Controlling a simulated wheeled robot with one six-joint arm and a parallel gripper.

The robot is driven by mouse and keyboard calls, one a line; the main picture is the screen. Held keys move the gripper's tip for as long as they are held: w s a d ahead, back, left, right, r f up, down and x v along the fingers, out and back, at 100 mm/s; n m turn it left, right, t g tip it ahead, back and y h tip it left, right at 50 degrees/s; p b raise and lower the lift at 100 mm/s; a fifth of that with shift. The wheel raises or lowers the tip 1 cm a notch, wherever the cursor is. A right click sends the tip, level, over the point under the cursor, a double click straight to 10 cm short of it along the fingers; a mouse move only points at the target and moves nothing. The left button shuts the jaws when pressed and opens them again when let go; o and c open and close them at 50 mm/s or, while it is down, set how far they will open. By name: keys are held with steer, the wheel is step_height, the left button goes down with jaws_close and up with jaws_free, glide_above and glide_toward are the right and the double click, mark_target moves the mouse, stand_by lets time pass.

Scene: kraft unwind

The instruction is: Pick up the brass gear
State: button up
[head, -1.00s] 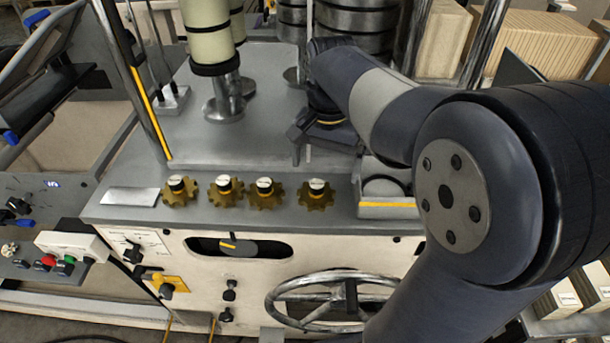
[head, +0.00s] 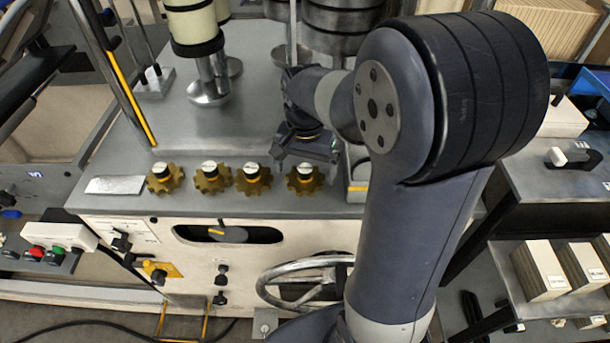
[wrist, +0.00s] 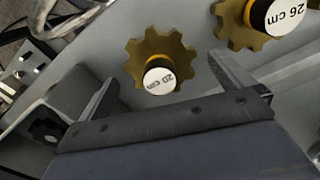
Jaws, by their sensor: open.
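Several brass gears with black hubs and white caps stand in a row on the machine's grey top. The rightmost brass gear (head: 305,179) is nearest my gripper (head: 307,157), which is just behind and above it in the head view. In the wrist view this gear (wrist: 151,50) has a cap marked "20 cm" and shows between and beyond my open, empty fingers, apart from both. A neighbouring gear (wrist: 235,27) marked "26 cm" is partly cut off at upper right. The other gears (head: 253,179) stand further left in the head view.
A grey holder with a yellow front edge (head: 358,187) stands close to the right of the rightmost gear. A silver plate (head: 115,185) lies at the row's left end. A handwheel (head: 300,285) is below the front edge. Cream rolls (head: 194,30) stand behind.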

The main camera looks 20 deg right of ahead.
steer(key=shift+f, duration=0.6)
steer(key=shift+c, duration=0.6)
steer(key=c, duration=1.1)
